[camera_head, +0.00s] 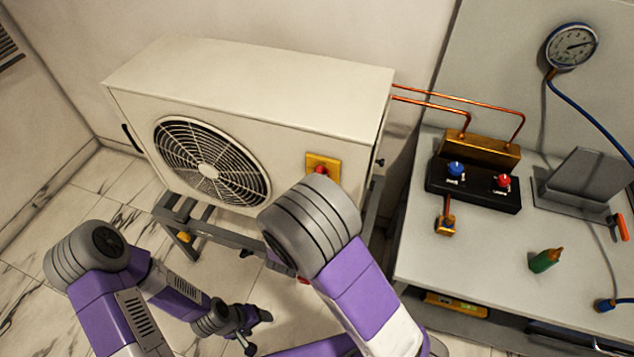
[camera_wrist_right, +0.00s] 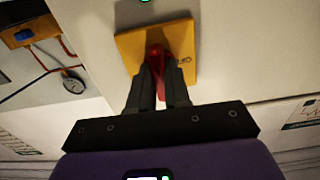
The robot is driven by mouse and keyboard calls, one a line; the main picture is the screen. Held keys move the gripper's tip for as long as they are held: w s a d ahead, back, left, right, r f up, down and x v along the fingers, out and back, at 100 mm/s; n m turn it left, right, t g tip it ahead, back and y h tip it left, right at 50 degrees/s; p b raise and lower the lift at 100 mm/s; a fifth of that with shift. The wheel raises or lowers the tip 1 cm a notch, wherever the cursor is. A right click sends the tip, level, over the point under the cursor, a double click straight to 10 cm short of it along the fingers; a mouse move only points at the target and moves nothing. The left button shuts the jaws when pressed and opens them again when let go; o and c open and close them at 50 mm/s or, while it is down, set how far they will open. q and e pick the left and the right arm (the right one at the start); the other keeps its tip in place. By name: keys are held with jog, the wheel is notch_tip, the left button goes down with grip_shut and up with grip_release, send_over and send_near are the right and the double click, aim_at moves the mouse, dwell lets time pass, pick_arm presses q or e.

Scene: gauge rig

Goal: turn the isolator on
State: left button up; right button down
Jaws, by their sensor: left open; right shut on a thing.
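The isolator is a yellow plate (camera_head: 315,158) with a red handle (camera_head: 321,170) on the front right of the white fan unit (camera_head: 250,85). In the right wrist view the yellow plate (camera_wrist_right: 180,35) fills the upper middle. My right gripper (camera_wrist_right: 159,76) is shut on the red handle (camera_wrist_right: 157,58), with one finger on each side of it. In the head view my right arm hides this gripper. My left gripper (camera_head: 258,333) is open and empty, low over the floor in front of the unit.
A grey bench stands at the right with a black valve block (camera_head: 472,185), a green bottle-like item (camera_head: 545,260) and a grey stand (camera_head: 585,180). A dial gauge (camera_head: 571,46) hangs above. Copper pipes (camera_head: 450,103) run from the unit to the bench. Marble floor (camera_head: 40,240) is clear at left.

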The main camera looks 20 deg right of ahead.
jog(key=c, duration=1.1)
grip_release()
jog(key=shift+s, duration=0.1)
jog(key=v, duration=0.7)
jog(key=shift+s+a+p, duration=0.15)
jog(key=shift+s+p, duration=0.05)
jog(key=shift+p, duration=0.2)
jog(key=shift+f, duration=0.1)
